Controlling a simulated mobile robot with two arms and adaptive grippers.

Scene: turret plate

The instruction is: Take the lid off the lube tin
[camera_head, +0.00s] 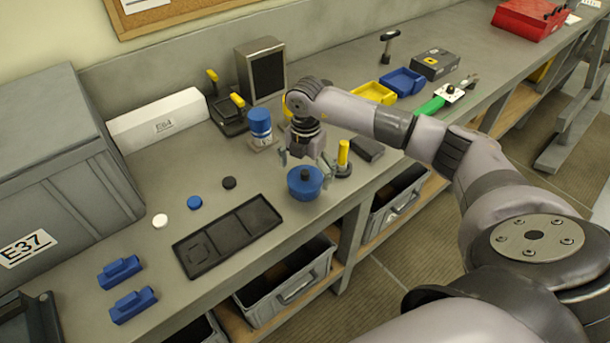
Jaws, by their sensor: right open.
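The lube tin is most likely the round blue tin (304,188) near the front edge of the bench. A dark knob (305,173) stands up from the middle of its top, and the lid looks seated on it. My right gripper (306,164) points down just above the tin with its fingers spread open. One finger shows to the left of the knob and one to the right. I cannot tell whether either finger touches the tin. My left gripper is not in view.
A black compartment tray (227,236) lies left of the tin. A blue cylinder (260,124) and a yellow-handled item (343,155) stand close to the gripper. A white box (158,121), blue blocks (133,304) and a grey crate (60,165) are further left.

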